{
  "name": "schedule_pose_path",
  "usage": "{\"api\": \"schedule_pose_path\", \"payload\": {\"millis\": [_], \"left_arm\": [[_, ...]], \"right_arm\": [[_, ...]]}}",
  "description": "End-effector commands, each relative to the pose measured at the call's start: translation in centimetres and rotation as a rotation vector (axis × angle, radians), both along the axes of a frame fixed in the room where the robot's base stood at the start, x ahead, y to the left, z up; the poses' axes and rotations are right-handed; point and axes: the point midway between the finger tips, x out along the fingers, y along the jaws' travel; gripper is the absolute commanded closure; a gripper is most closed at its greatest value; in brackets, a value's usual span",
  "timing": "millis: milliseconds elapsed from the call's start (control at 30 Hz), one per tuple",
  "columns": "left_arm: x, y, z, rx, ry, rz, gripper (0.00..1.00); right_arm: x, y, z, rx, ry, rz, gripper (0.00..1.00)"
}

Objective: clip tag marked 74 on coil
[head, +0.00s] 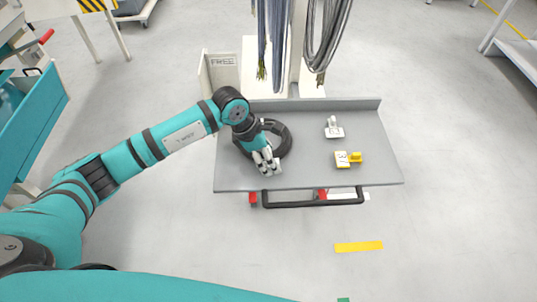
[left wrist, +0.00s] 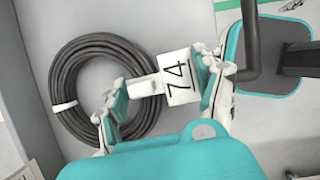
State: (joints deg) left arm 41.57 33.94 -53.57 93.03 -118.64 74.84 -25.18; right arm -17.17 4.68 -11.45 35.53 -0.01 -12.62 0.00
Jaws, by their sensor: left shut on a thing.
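The black coil (head: 285,140) lies flat on the grey cart top, partly hidden by my left arm in the head view. In the left wrist view the coil (left wrist: 63,85) is a ring of cable with white ties. The white tag marked 74 (left wrist: 180,77) is between the fingers of my left gripper (left wrist: 163,89), which is shut on it. Its narrow white part points toward the coil. In the head view my left gripper (head: 267,164) is at the coil's front edge. Whether the tag touches the coil is unclear. My right gripper is out of view.
A white tag (head: 334,131) and a tag with a yellow clip (head: 343,159) lie to the right on the cart top (head: 375,150). Cables (head: 325,35) hang behind it. A black handle (head: 315,203) runs along the front. The cart top's right side is mostly free.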

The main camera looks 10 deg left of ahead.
Motion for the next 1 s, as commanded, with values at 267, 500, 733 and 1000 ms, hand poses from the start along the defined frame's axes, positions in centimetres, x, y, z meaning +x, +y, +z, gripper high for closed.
{"api": "schedule_pose_path", "payload": {"millis": [267, 500, 733, 1000], "left_arm": [[-0.01, 0.0, -0.62, 0.0, 0.0, 0.0, 0.59], [-0.1, 0.0, -0.71, 0.001, 0.002, -0.001, 0.59], [-0.17, 0.01, -0.86, 0.002, 0.005, -0.001, 0.29], [-0.08, -0.01, -0.71, 0.001, 0.002, -0.001, 0.03]], "right_arm": [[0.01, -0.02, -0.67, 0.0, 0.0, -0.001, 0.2], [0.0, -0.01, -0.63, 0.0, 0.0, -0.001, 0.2], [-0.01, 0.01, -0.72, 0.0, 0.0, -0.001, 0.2], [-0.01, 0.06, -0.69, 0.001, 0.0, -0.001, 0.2]]}}
